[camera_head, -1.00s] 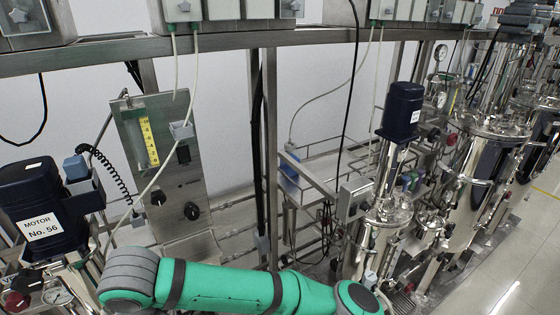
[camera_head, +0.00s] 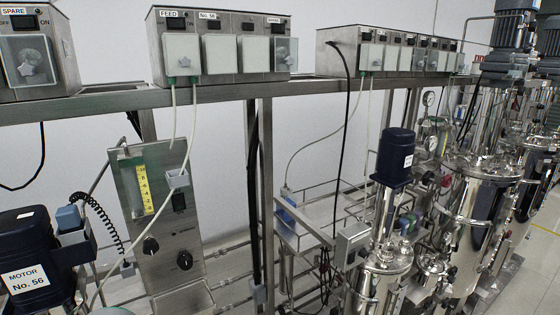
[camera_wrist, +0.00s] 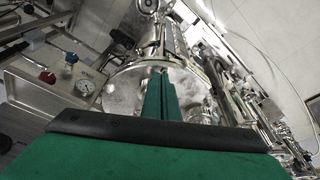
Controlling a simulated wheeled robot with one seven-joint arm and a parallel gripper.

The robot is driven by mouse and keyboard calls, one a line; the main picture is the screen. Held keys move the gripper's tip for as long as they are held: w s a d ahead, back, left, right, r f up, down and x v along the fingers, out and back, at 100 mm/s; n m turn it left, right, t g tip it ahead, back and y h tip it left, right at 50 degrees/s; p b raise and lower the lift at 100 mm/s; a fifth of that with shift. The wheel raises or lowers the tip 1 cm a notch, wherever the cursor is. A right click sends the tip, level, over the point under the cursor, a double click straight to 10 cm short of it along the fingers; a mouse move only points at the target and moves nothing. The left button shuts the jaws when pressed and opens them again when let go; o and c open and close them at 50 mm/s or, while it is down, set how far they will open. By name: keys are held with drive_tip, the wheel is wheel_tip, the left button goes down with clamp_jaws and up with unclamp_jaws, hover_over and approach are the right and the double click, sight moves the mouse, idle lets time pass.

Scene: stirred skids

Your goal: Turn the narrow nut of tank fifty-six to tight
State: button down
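The motor labelled No. 56 (camera_head: 30,270) is dark blue and stands at the lower left of the head view. The tank under it is below that picture's edge. In the wrist view a round steel lid (camera_wrist: 122,92) lies beyond my gripper (camera_wrist: 161,78); I cannot tell for sure that it belongs to tank fifty-six. The green fingers are close together, with nothing seen between them, and point toward the lid's rim. I cannot make out the narrow nut in either view. Whether the fingertips touch the lid is unclear.
A steel panel (camera_head: 160,225) with knobs stands right of the motor. Control boxes (camera_head: 222,45) sit on a rail above. Another blue motor (camera_head: 396,157) and steel tanks fill the right.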

drive_tip(key=shift+s+d+r, duration=0.1)
drive_tip(key=shift+s+d, duration=0.1)
drive_tip(key=shift+s, duration=0.1)
drive_tip(key=shift+w+a+v, duration=0.1)
drive_tip(key=shift+a+v, duration=0.1)
drive_tip(key=shift+v, duration=0.75)
drive_tip(key=shift+w+a+v, duration=0.15)
drive_tip(key=shift+a+v, duration=0.05)
drive_tip(key=shift+v, duration=0.75)
drive_tip(key=shift+w+a+v, duration=0.1)
drive_tip(key=shift+a+v, duration=0.1)
drive_tip(key=shift+v, duration=0.75)
drive_tip(key=shift+r, duration=0.15)
